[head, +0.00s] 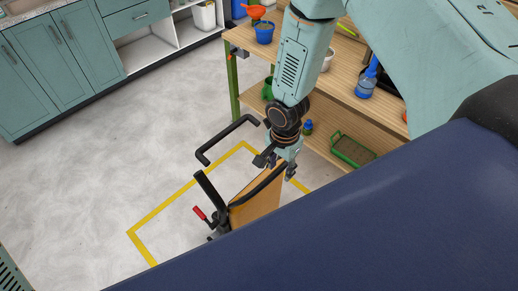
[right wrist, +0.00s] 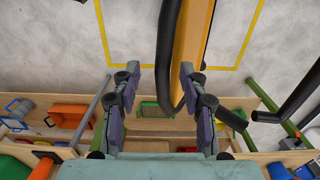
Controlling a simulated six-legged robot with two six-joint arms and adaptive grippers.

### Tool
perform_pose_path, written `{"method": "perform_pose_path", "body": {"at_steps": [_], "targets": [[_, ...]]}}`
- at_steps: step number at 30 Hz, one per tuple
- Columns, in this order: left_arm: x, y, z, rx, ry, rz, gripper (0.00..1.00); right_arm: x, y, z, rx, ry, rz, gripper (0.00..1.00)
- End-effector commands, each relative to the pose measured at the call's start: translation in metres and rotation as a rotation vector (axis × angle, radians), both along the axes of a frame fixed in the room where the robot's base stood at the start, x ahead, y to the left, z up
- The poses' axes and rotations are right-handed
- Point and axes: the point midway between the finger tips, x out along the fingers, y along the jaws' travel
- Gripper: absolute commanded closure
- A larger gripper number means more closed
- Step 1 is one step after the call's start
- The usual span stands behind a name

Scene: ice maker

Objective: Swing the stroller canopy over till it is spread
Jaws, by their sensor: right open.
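The stroller stands on the floor, its lower part hidden behind my blue body. Its canopy is an orange-tan panel (head: 258,203) edged by a black curved bar (head: 257,187). A separate black handle frame (head: 227,139) rises beside it. My right gripper (head: 277,165) is open at the upper end of the canopy bar. In the right wrist view, the black bar (right wrist: 168,50) and the orange panel (right wrist: 194,40) lie between or just beyond the spread fingers (right wrist: 158,75). I cannot tell whether either finger touches them. My left gripper is not in view.
A red-handled lever (head: 199,213) sits low by the stroller. Yellow tape (head: 165,206) marks the floor around it. A wooden shelf bench (head: 333,86) with pots and a blue bottle (head: 366,80) stands close behind my right arm. The left floor is clear up to teal cabinets (head: 62,50).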

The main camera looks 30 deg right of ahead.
Motion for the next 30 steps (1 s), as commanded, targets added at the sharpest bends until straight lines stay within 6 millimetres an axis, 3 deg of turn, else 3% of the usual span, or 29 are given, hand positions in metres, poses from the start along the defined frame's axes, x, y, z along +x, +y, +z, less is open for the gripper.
{"method": "perform_pose_path", "body": {"at_steps": [7,30], "targets": [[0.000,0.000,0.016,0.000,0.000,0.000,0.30,-0.007,-0.002,0.014,0.001,0.003,0.001,0.57],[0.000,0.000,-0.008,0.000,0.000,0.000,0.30,-0.024,-0.008,0.044,0.002,0.001,-0.002,0.57]]}}
